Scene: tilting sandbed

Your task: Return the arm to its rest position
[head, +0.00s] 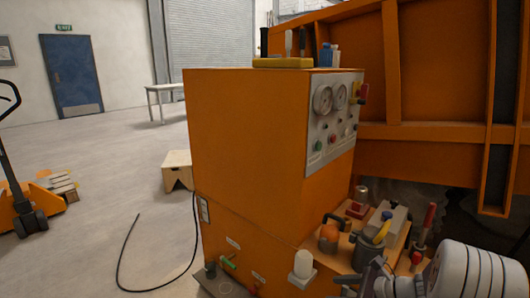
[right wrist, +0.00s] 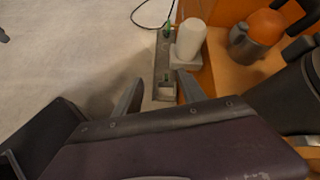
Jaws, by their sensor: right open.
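My right arm (head: 475,272), white with dark bands, comes in at the lower right of the head view. Its gripper (right wrist: 158,92) shows in the right wrist view with two grey fingers apart and nothing between them. The fingertips are near a small grey block with a white rounded cylinder (right wrist: 190,40) on it; whether they touch anything I cannot tell. In the head view this white cylinder (head: 302,262) stands at the front edge of the orange machine's lower shelf, left of my right gripper. My left gripper is in neither view.
The orange cabinet (head: 240,150) carries a grey gauge panel (head: 332,125). Its shelf is crowded with an orange-topped pot (head: 329,238), a padlock-like block (head: 385,222) and a red-handled lever (head: 426,225). A black cable (head: 128,245) lies on the floor.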

